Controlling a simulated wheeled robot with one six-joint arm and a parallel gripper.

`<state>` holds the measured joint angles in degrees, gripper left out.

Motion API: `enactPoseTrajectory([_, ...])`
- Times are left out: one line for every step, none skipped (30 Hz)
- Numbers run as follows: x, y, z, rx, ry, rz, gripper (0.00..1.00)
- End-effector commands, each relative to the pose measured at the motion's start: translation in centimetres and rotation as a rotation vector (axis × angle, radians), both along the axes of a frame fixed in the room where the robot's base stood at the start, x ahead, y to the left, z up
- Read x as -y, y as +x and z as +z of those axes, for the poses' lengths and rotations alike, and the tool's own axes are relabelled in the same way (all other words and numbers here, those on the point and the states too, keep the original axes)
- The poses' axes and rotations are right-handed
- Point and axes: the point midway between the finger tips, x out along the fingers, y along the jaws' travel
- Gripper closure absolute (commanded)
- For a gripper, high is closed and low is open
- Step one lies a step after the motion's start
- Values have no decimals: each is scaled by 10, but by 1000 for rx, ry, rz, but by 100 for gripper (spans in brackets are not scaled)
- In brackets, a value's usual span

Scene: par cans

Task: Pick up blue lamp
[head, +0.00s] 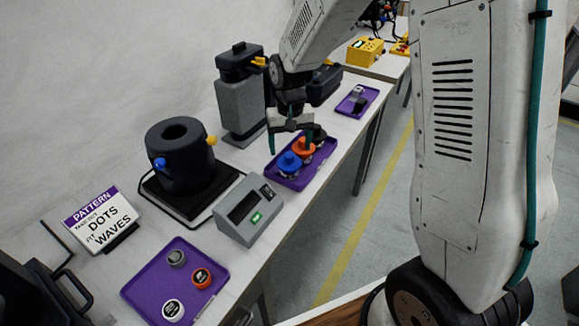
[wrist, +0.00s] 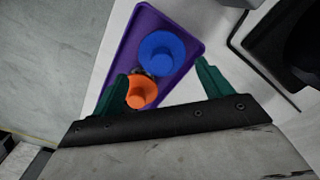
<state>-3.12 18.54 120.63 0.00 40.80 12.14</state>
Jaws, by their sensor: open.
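The blue lamp (head: 289,163) sits on a small purple tray (head: 291,184) on the bench. It also shows in the wrist view (wrist: 162,52), round with a knob on top, towards the tray's far end. An orange lamp (head: 305,147) stands close beside it on the same tray and is nearer to my gripper in the wrist view (wrist: 138,93). My gripper (head: 291,139) is above the tray. Its green fingers are apart and empty, and in the wrist view (wrist: 160,85) they frame the orange lamp's side, with the blue lamp beyond the fingertips.
A black cylindrical device (head: 180,160) and a grey box with a green display (head: 248,210) stand to the left of the tray. A grey and black machine (head: 240,100) stands behind. A larger purple tray (head: 160,270) holds several small round items. A pattern sign (head: 98,220) stands at left.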

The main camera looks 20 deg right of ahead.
Motion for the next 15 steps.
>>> enactPoseTrajectory([0,-1,-6,-3,-1,0,22])
enactPoseTrajectory([-1,-1,-10,-3,-1,0,22])
enactPoseTrajectory([-1,-1,-14,-3,-1,0,22])
enactPoseTrajectory([-2,-2,-19,-4,0,0,22])
enactPoseTrajectory([-2,-2,-23,-4,0,0,22])
enactPoseTrajectory([-3,-3,-30,-4,0,0,22])
enactPoseTrajectory([-4,-3,-35,-5,0,0,22])
enactPoseTrajectory([-5,-4,-39,-5,0,0,22])
enactPoseTrajectory([-4,-3,-45,-3,-1,0,22])
enactPoseTrajectory([-4,-3,-48,-4,0,0,22])
enactPoseTrajectory([-4,-3,-51,-4,0,0,22])
enactPoseTrajectory([-4,-3,-54,-2,-1,0,22])
enactPoseTrajectory([-4,-3,-55,-1,0,0,22])
enactPoseTrajectory([-4,-2,-56,-1,0,0,22])
enactPoseTrajectory([-4,-2,-57,0,0,0,22])
